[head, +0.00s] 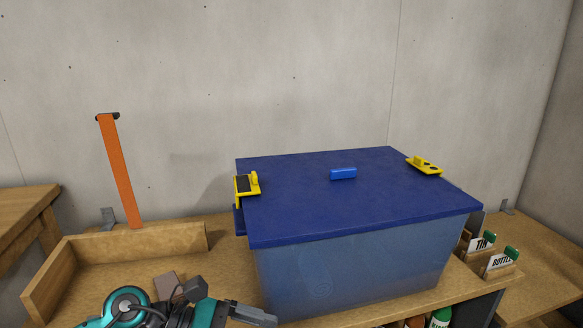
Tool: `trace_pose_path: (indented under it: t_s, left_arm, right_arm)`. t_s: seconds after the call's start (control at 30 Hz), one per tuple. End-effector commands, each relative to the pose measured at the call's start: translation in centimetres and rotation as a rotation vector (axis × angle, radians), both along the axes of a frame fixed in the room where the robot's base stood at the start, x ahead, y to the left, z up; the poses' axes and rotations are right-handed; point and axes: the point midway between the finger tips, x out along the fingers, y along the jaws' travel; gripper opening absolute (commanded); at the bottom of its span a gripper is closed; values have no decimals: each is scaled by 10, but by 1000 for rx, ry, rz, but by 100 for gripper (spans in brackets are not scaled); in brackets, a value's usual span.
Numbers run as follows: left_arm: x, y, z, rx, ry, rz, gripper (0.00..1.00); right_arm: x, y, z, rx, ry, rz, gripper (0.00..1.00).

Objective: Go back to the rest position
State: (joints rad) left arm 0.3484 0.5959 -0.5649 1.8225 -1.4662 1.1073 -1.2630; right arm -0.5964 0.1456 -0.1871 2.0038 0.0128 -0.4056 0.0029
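My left arm's teal and dark grey wrist enters at the bottom left of the head view. My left gripper (252,314) points right, low in front of the blue box's left front corner. The frame's bottom edge cuts it off, so I cannot tell whether it is open or shut. I see nothing clearly held in it. My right gripper is not in view.
A translucent blue box (350,278) with a dark blue lid (340,205) stands on the wooden bench (225,262). Yellow latches (246,188) sit at its lid's sides. An orange strip (120,170) stands at the back left. Labelled card holders (500,262) are at right.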

Motion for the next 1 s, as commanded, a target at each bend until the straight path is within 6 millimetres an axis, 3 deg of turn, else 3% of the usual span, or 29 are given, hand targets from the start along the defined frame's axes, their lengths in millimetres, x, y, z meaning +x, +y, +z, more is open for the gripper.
trace_pose_path:
  t_s: [0.03, 0.1, 0.2, 0.27, 0.33, 0.4, 0.53, 0.57, 0.63, 0.73, 0.83, 1.0]
  left_arm:
    - [-6, -16, 17, -171, 166, 102, 93]
    - [-3, -24, 38, -409, 420, 256, 93]
    - [10, -14, 55, -738, 823, 472, 93]
    - [20, 2, 54, -930, 1078, 601, 93]
    - [28, 27, 39, -1154, 1385, 747, 93]
    - [27, 54, 10, -1378, 1697, 891, 93]
    - [-2, 97, -61, -1788, 2222, 1130, 93]
    - [-12, 103, -76, 1800, -2233, -1127, 93]
    - [-35, 114, -105, 1661, -2042, -1023, 93]
    - [-64, 120, -132, 1530, -1850, -921, 93]
    - [-80, 122, -145, 1463, -1748, -866, 93]
    - [-85, 123, -150, 1438, -1712, -845, 93]
  right_arm:
    - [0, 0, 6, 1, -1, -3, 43]
    - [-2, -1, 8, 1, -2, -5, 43]
    - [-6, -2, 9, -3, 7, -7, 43]
    - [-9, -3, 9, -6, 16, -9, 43]
    - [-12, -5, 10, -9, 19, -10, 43]
    - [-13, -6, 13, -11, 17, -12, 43]
    - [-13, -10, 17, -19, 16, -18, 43]
    - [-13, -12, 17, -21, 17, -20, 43]
    - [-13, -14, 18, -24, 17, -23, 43]
    - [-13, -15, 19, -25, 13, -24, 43]
    - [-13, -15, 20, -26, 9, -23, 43]
    - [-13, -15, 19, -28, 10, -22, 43]
